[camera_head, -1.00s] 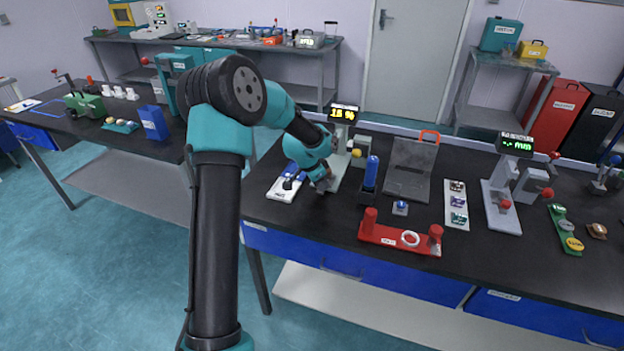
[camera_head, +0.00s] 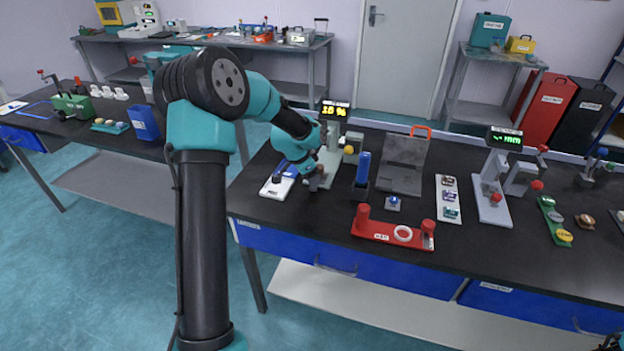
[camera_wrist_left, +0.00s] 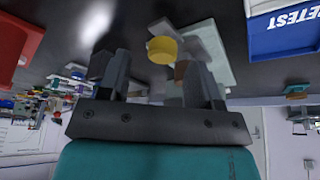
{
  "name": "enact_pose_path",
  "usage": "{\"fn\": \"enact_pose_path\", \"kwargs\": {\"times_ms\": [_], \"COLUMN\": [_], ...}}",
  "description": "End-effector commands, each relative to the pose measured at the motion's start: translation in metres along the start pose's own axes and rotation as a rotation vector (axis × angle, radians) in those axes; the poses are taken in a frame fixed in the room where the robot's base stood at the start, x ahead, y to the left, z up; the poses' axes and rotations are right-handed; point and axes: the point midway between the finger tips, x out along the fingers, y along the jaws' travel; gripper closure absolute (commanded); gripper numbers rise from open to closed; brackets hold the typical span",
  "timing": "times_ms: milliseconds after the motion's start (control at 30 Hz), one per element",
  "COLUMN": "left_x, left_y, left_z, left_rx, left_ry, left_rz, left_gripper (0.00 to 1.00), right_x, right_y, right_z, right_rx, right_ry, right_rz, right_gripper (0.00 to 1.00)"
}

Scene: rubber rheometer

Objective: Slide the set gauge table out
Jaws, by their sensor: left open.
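The gauge stand (camera_head: 335,140) with a lit % display has a pale base plate (camera_head: 328,172) and a yellow knob (camera_head: 349,150) beside a light block. I cannot tell which part of it, if any, is the set gauge table. My left gripper (camera_head: 318,184) points down at the front of this stand, between the blue-and-white tray and the blue post. In the left wrist view my left gripper (camera_wrist_left: 160,82) is open, and the yellow knob (camera_wrist_left: 162,50) shows beyond and between its fingers. The fingers partly hide the stand. No contact is clear. My right gripper is not recognizable in view.
A blue-and-white tray (camera_head: 277,185) lies left of the gripper. A blue post (camera_head: 362,168) stands to the right, and a red rack (camera_head: 385,234) in front. A grey hinged case (camera_head: 403,165) and another gauge stand (camera_head: 492,200) are further right. The table's front edge is close.

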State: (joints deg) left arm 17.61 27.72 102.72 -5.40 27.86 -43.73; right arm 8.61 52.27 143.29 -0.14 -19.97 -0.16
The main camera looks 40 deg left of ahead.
Motion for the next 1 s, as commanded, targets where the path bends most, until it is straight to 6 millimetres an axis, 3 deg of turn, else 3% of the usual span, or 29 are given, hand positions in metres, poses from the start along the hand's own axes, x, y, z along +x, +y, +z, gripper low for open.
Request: {"fn": "enact_pose_path", "kwargs": {"times_ms": [700, 1000], "left_x": [-0.134, -0.151], "left_y": [0.0, 0.001], "left_z": [0.0, 0.001], "left_rx": [-0.001, -0.001], "left_ry": [0.002, -0.001], "left_rz": [-0.001, 0.002], "left_gripper": [0.42, 0.42], "right_x": [0.0, 0.0], "right_y": [0.0, 0.0], "right_z": [0.0, 0.0], "right_rx": [0.0, 0.0], "right_ry": [0.0, 0.0], "right_rz": [0.0, 0.0], "right_gripper": [0.37, 0.37]}}
